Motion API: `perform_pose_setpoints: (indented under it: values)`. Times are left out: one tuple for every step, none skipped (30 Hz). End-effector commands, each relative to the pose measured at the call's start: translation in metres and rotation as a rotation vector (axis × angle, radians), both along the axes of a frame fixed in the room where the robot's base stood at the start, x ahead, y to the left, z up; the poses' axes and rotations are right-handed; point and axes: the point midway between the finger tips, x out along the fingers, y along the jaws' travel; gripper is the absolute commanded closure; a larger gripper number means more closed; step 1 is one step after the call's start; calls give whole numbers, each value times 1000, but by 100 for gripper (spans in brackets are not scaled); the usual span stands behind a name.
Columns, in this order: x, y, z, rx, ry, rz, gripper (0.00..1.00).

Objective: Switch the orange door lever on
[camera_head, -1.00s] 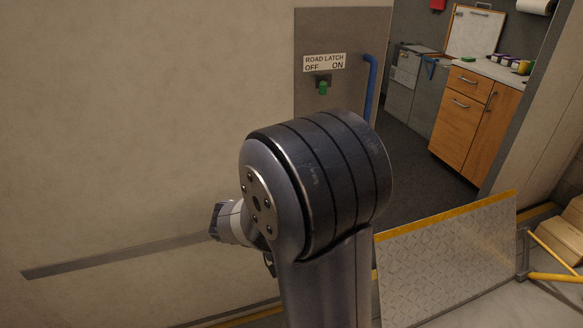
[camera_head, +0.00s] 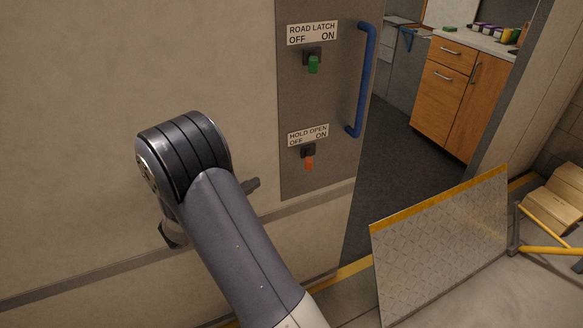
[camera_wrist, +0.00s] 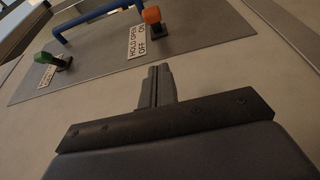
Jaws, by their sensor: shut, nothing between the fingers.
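The orange lever (camera_head: 309,162) sits on a small dark mount on the grey door plate (camera_head: 342,172), under the "HOLD OPEN" label (camera_head: 308,135) with OFF at left and ON at right. It points down in the head view; I cannot tell which side it is set to. In the wrist view the orange lever (camera_wrist: 152,15) is beyond the fingertips, at the top. My gripper (camera_wrist: 158,70) is shut and empty, apart from the lever. In the head view my gripper's tip (camera_head: 253,184) shows left of the lever and a little lower, the rest hidden behind my arm.
A green lever (camera_head: 313,65) under a "ROAD LATCH" label (camera_head: 312,32) is higher on the plate. A blue handle (camera_head: 364,80) stands upright at its right edge. The wall left of the plate is bare.

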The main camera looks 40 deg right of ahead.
Motion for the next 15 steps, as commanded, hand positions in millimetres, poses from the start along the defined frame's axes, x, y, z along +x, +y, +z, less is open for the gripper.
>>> perform_pose_setpoints:
  values:
    - [0, 0, 0, 1, 0, 0, 100]
    - [0, 0, 0, 1, 0, 0, 100]
    - [0, 0, 0, 1, 1, 0, 100]
    - [0, -1, 0, 1, 1, -1, 100]
    - [0, -2, 0, 1, 1, -1, 100]
    - [0, -4, 0, 1, 1, -2, 100]
    - [0, -6, 0, 1, 1, -2, 100]
    - [0, -9, 1, 1, 1, -2, 100]
    - [1, -14, 1, 2, 1, -3, 100]
    - [1, -19, 1, 2, 1, -4, 100]
    - [1, -23, 1, 2, 1, -5, 100]
    - [2, -31, 1, 1, 1, -5, 100]
    - [2, -37, 1, 2, 1, -6, 100]
    - [3, -43, 1, 2, 1, -6, 100]
    - [3, -52, 1, 2, 1, -6, 100]
